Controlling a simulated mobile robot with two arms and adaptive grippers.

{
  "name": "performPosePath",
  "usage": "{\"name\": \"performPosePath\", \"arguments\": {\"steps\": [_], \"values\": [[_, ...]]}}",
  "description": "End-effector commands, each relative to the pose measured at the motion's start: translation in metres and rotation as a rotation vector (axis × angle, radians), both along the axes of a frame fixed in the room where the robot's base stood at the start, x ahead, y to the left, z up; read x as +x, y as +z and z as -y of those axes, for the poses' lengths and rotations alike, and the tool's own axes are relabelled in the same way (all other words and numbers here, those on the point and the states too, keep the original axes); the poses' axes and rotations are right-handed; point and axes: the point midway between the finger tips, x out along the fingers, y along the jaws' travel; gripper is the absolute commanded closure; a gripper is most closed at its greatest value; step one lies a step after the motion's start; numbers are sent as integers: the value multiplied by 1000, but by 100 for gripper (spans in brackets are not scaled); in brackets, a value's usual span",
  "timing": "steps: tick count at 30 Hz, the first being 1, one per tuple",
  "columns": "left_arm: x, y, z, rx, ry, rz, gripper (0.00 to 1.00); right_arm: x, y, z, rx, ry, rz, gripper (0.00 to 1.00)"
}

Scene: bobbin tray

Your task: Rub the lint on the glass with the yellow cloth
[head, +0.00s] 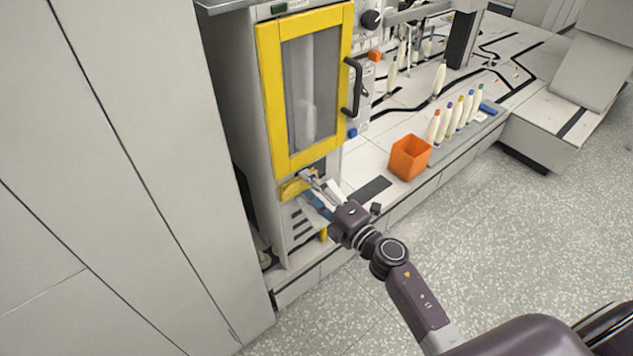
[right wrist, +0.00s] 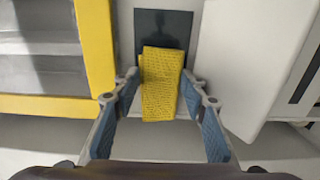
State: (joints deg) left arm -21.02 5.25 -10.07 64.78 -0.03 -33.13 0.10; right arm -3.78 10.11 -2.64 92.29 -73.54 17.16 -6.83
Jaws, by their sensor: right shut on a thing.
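The yellow cloth (head: 292,189) is a small folded piece just below the yellow-framed door (head: 264,75). My right gripper (head: 309,182) is shut on it. The glass (head: 308,85) is the tall window inside the yellow frame, above and apart from the cloth. A pale upright shape shows in the window; I cannot make out lint on the glass. In the right wrist view the glass (right wrist: 35,45) is at the left. My left gripper is out of view.
A black door handle (head: 353,88) stands out at the door's right edge. An orange bin (head: 410,158) and several white bobbins with coloured tips (head: 455,118) stand on the white bench at the right. In the right wrist view a dark panel (right wrist: 163,25) is behind the cloth.

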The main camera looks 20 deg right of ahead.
Motion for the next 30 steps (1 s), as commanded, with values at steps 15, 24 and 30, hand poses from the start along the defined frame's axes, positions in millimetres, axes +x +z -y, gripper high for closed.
{"name": "performPosePath", "arguments": {"steps": [15, 24, 30], "values": [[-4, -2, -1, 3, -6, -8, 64, -16, -3, 4, -1, 1, -4, 80], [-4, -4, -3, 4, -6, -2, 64, -43, -2, 15, 0, -1, -2, 80], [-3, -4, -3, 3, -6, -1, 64, -56, -1, 19, 0, 0, -1, 80]]}}
